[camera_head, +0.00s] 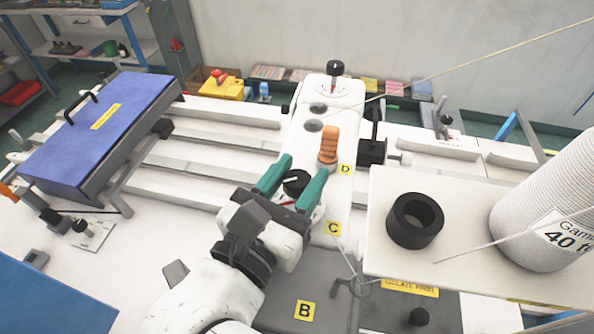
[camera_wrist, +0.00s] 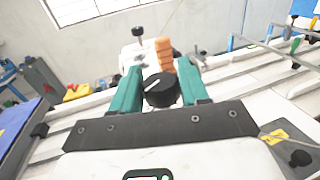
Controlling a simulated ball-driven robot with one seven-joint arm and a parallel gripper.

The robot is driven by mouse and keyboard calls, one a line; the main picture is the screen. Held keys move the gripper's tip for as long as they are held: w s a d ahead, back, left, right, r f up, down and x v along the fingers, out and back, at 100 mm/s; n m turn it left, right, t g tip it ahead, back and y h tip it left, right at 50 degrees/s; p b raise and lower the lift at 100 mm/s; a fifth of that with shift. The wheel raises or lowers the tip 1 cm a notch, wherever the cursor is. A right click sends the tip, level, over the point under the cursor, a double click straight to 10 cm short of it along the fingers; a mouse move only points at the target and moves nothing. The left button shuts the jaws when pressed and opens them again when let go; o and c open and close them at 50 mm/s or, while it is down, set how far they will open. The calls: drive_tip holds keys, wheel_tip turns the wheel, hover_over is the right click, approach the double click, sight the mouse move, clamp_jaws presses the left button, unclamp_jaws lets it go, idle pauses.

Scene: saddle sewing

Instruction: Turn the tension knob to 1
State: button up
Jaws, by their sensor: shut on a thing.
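The tension knob is a round black knob (camera_head: 295,182) with a white pointer line, on the white machine arm near the label C. It also shows in the wrist view (camera_wrist: 161,90), where its white line points up and to the right. My gripper (camera_head: 292,184) has teal fingers on both sides of the knob and is shut on it. In the wrist view the gripper (camera_wrist: 160,88) has one teal finger left and one right of the knob. Red marks show beside the knob, but the dial numbers are too small to read.
An orange ribbed handle (camera_head: 329,146) stands just behind the knob by label D. A second black knob (camera_head: 335,68) on a dial is farther back. A black ring (camera_head: 415,219) and a large thread cone (camera_head: 548,205) stand on the right shelf. A blue box (camera_head: 100,125) is at left.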

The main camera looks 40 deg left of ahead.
drive_tip(key=o, duration=0.9)
drive_tip(key=shift+o, duration=0.2)
drive_tip(key=shift+s, duration=0.1)
drive_tip(key=b+v, duration=0.3)
drive_tip(key=v, duration=0.7)
drive_tip(key=shift+s+d, duration=0.1)
drive_tip(key=shift+s, duration=0.2)
